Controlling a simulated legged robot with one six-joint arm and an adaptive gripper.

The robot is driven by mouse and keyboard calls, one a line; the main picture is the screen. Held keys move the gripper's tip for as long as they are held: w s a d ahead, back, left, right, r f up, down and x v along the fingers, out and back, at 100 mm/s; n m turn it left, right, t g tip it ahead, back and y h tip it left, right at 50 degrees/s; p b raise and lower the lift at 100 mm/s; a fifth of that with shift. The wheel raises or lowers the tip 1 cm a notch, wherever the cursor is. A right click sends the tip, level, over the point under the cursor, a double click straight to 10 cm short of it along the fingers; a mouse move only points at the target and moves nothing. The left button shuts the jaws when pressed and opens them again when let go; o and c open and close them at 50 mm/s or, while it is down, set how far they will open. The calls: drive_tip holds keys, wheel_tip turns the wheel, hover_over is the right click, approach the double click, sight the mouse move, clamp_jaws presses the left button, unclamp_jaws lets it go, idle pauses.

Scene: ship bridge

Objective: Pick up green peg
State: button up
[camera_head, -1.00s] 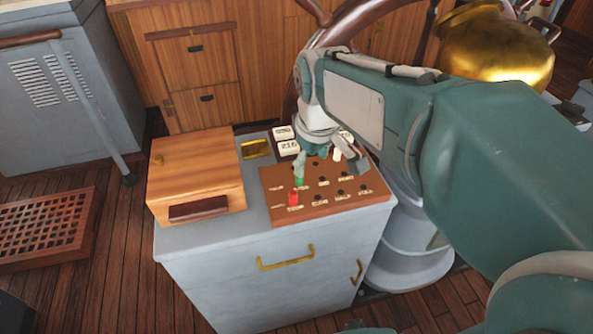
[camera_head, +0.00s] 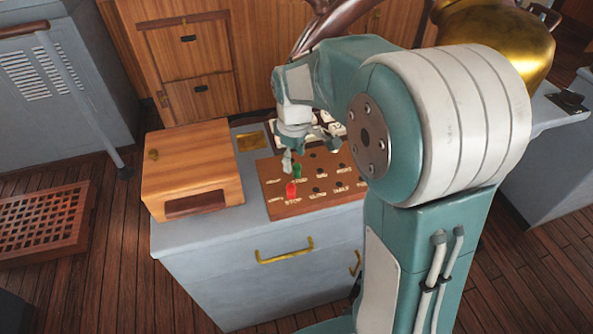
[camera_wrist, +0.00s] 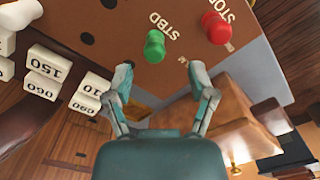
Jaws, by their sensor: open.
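The green peg (camera_head: 297,171) stands in the brown board (camera_head: 275,201) on top of the grey cabinet. The red peg (camera_head: 292,189) stands closer to the board's front edge. In the wrist view the green peg (camera_wrist: 155,46) is beside the STBD label, and the red peg (camera_wrist: 217,28) is to its right by the STOP label. My gripper (camera_head: 308,154) is open and empty above the board's back left part. In the wrist view, its fingertips (camera_wrist: 159,70) are spread, with the green peg beyond and roughly between them, apart from both.
A wooden box (camera_head: 192,165) sits left of the board. White number blocks (camera_wrist: 45,60) lie behind the board. A white object (camera_wrist: 18,14) shows at the wrist view's left edge. My arm hides the board's right side in the head view. The board holds several empty holes.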

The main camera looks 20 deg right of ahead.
sight(296, 164)
drive_tip(key=f, duration=0.4)
drive_tip(key=shift+w+d+f, duration=0.1)
drive_tip(key=shift+d+f, duration=0.2)
drive_tip(key=shift+d, duration=0.05)
drive_tip(key=c, duration=0.9)
drive_tip(key=shift+o, duration=0.2)
